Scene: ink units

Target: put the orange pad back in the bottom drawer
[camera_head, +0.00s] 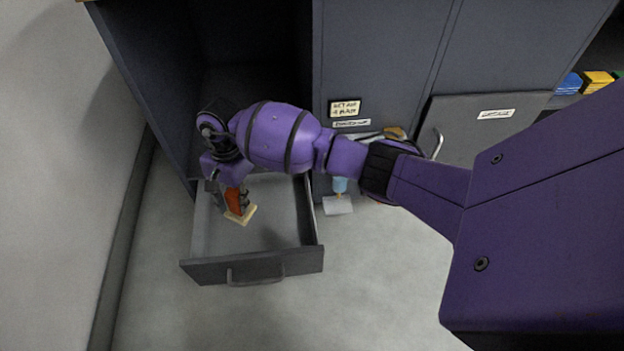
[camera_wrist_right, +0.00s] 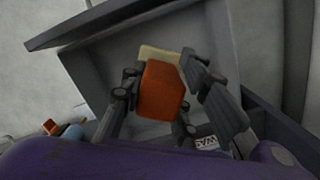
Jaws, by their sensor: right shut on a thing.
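The orange pad (camera_head: 236,201) has a cream base and is held in my right gripper (camera_head: 229,193), over the inside of the open bottom drawer (camera_head: 225,271). The right wrist view shows the orange pad (camera_wrist_right: 160,90) between the fingers of my right gripper (camera_wrist_right: 160,84), its cream end pointing toward the drawer front. I cannot tell whether the pad touches the drawer floor. My left gripper is not in view.
The dark cabinet (camera_head: 385,55) stands behind the drawer, with a wall (camera_head: 50,150) to the left. A blue-handled tool with a pale plate (camera_head: 338,205) is right of the drawer. Blue and yellow boxes (camera_head: 598,82) sit on a shelf at far right. The floor (camera_head: 375,290) in front is clear.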

